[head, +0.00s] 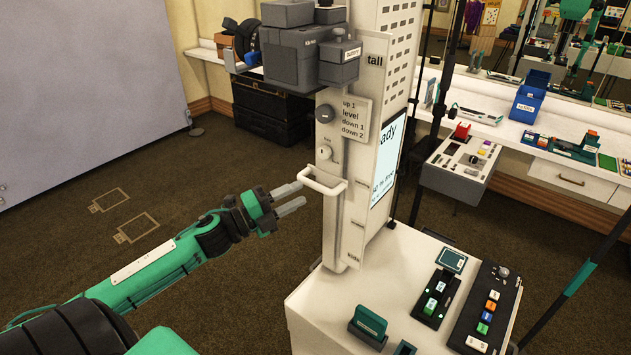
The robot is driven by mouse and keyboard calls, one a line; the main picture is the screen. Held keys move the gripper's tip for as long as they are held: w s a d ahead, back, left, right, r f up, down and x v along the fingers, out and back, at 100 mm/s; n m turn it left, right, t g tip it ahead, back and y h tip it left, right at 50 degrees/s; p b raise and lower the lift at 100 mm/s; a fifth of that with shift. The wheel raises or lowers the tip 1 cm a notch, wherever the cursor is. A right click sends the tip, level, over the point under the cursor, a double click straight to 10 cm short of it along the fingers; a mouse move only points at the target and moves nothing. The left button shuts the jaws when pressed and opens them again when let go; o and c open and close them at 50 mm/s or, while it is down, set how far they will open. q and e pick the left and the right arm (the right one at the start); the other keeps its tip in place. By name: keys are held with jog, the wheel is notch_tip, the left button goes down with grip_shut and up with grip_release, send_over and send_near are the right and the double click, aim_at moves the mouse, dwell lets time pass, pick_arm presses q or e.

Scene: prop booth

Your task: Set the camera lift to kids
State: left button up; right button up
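The camera lift (345,215) is a tall pale column with a slotted face. Its side scale reads "tall" (375,61) near the top and "kids" (354,257) near the bottom, with small labels between. A white bar handle (324,185) sticks out from the slot, well above the "kids" mark. The dark grey camera (292,58) sits high on the column. My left gripper (303,193) is just left of the handle, its two fingers parted with nothing seen between them. The fingertips are close to the handle's left end; I cannot tell whether they touch it. My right gripper is not in view.
A white counter (310,302) with button boxes stands at the column's foot. A wall bench (500,125) is at the right. Open carpet lies left of the column.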

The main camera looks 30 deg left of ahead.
aim_at(312, 187)
pick_arm(q)
jog(key=p+x, duration=0.1)
jog(key=x, duration=0.3)
jog(key=shift+w+r, duration=0.1)
jog(key=shift+p+x, duration=0.55)
jog(key=shift+x, duration=0.4)
grip_shut()
